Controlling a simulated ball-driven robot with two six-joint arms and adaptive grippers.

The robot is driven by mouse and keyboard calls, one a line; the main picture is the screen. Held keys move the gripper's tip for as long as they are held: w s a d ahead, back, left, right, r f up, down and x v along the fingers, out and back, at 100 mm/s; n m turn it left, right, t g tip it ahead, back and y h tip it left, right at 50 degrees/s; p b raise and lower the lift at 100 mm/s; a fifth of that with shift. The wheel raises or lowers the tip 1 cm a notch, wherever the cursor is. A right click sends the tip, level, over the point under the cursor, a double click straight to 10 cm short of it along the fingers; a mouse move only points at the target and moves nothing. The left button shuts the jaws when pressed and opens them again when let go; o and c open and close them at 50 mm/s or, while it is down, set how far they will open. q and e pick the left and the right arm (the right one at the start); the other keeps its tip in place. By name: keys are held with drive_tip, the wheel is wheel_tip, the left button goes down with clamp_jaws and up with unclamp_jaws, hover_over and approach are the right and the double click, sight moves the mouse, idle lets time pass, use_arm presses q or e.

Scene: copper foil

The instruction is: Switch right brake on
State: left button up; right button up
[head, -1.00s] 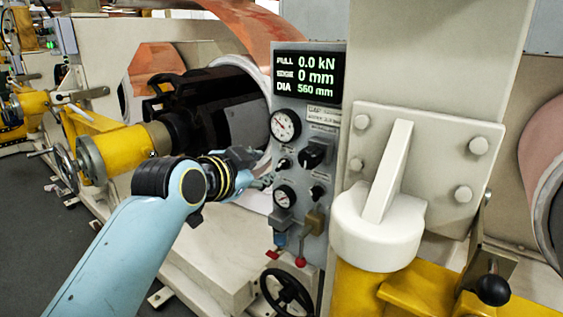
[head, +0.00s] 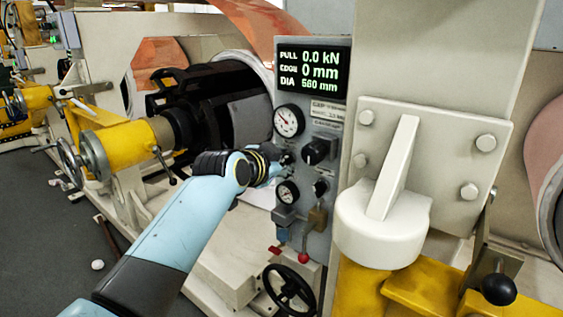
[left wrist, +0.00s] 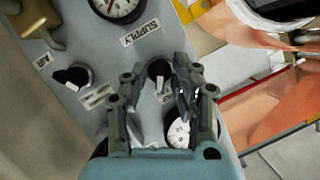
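My left gripper (head: 274,167) is at the grey control panel (head: 340,112), beside the small black knob between the two gauges. In the left wrist view its two fingers (left wrist: 157,88) are apart, and this small black knob (left wrist: 158,73) with a pale pointer shows between them. I cannot tell whether the fingers touch it. Its label is mostly hidden by the fingers. A second small knob (left wrist: 72,77) sits beside it, and it also shows in the head view (head: 320,188). No readable label names the right brake. My right gripper is out of view.
An upper gauge (head: 289,121), lower gauge (head: 286,193) and larger black knob (head: 318,150) crowd the panel. Below are a red-balled lever (head: 303,258) and a black handwheel (head: 289,290). A white bracket (head: 383,228) stands to the right.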

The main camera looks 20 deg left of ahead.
use_arm(q)
clamp_jaws()
drive_tip(key=shift+w+a+n+g+h+b, duration=0.15)
drive_tip(key=shift+n+g+h+b, duration=0.3)
drive_tip(key=shift+n+h, duration=1.25)
drive_tip(key=shift+a+n+g+h+b, duration=0.25)
drive_tip(key=shift+n+g+h, duration=0.6)
drive_tip(key=shift+n, duration=1.45)
drive_tip(key=shift+t+h, duration=0.25)
drive_tip(key=shift+t, duration=0.05)
